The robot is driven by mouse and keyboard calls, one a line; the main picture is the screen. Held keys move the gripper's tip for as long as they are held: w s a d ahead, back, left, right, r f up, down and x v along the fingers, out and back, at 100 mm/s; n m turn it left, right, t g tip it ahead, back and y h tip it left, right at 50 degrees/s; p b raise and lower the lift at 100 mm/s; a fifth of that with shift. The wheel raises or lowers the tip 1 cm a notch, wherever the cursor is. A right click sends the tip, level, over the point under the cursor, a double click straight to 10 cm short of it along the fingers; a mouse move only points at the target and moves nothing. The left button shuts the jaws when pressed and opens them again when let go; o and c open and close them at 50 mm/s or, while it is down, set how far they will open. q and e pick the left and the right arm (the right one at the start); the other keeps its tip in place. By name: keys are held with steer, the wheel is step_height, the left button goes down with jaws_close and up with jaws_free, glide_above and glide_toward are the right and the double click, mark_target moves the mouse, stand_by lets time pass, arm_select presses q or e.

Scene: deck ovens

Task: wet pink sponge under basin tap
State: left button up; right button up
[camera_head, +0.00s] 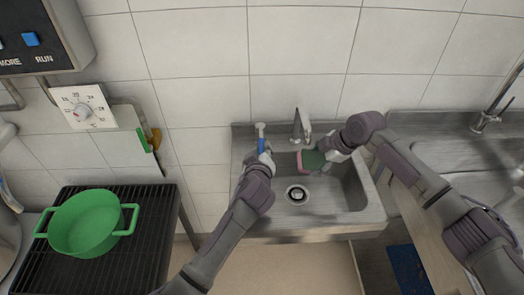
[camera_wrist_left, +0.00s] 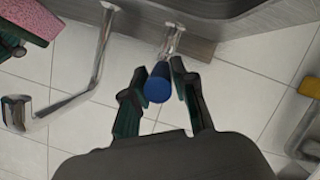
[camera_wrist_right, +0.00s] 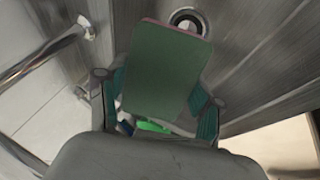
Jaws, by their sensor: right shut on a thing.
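The steel basin (camera_head: 340,187) stands against the tiled wall, with its tap (camera_head: 300,127) at the back rim. The sponge (camera_head: 311,160), pink with a green face, is held over the basin close to the tap spout. My right gripper (camera_head: 327,157) is shut on the sponge; its green face (camera_wrist_right: 170,68) fills the middle of the right wrist view. My left gripper (camera_head: 264,150) is at the blue tap handle (camera_head: 261,140). In the left wrist view its fingers are on either side of the blue handle (camera_wrist_left: 158,84); firm contact is unclear. No water is visible.
The drain (camera_head: 297,194) is below the sponge. A green pot (camera_head: 87,223) stands on a black rack at left. A second steel sink (camera_head: 487,180) with its own tap (camera_head: 487,117) is at right. A control box (camera_head: 42,38) hangs upper left.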

arm_select(q)
jaws_close()
steer(key=shift+w+a+m+h, duration=0.1)
steer(key=shift+a+m+h, duration=0.9)
steer(key=shift+a+h, duration=0.1)
steer(key=o, duration=0.6)
jaws_free()
steer(key=v, duration=1.2)
steer(key=shift+a+r, duration=0.1)
steer(key=shift+r, duration=0.05)
